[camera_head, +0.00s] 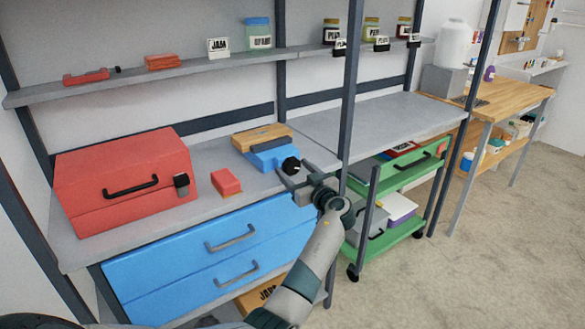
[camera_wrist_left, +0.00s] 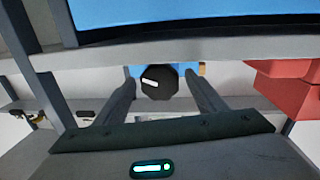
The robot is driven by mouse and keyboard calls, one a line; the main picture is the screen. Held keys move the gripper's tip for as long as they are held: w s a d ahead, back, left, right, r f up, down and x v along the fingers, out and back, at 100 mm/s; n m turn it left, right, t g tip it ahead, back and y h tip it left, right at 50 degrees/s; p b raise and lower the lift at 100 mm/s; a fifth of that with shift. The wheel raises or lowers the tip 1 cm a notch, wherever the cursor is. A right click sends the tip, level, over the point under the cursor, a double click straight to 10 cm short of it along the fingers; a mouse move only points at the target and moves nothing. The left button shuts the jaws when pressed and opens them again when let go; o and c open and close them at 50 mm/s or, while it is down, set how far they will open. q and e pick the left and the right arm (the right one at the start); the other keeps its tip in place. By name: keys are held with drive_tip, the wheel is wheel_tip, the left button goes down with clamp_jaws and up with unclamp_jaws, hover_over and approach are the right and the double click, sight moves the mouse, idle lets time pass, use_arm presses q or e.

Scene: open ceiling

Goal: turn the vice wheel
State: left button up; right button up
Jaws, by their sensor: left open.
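My left gripper (camera_head: 289,175) is open at the wheel. Its two fingers (camera_wrist_left: 162,80) stand on either side of the wheel, with gaps visible between. My right gripper is not in view.
A red toolbox (camera_head: 120,178) and a small red block (camera_head: 226,182) stand left of the vice. Blue drawers (camera_head: 215,255) lie below. A dark upright post (camera_head: 350,90) stands just right of my gripper, with a green cart (camera_head: 400,180) beyond. A shelf (camera_head: 180,70) runs above.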

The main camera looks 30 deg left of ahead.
use_arm(q)
drive_tip(key=c, duration=1)
drive_tip(key=shift+m, duration=0.4)
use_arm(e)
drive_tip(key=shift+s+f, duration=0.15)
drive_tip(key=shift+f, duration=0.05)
use_arm(q)
drive_tip(key=shift+b, duration=0.3)
drive_tip(key=m, duration=0.3)
drive_tip(key=shift+r+m+g, duration=0.15)
drive_tip(key=shift+m+g, duration=0.15)
drive_tip(key=shift+m, duration=1.2)
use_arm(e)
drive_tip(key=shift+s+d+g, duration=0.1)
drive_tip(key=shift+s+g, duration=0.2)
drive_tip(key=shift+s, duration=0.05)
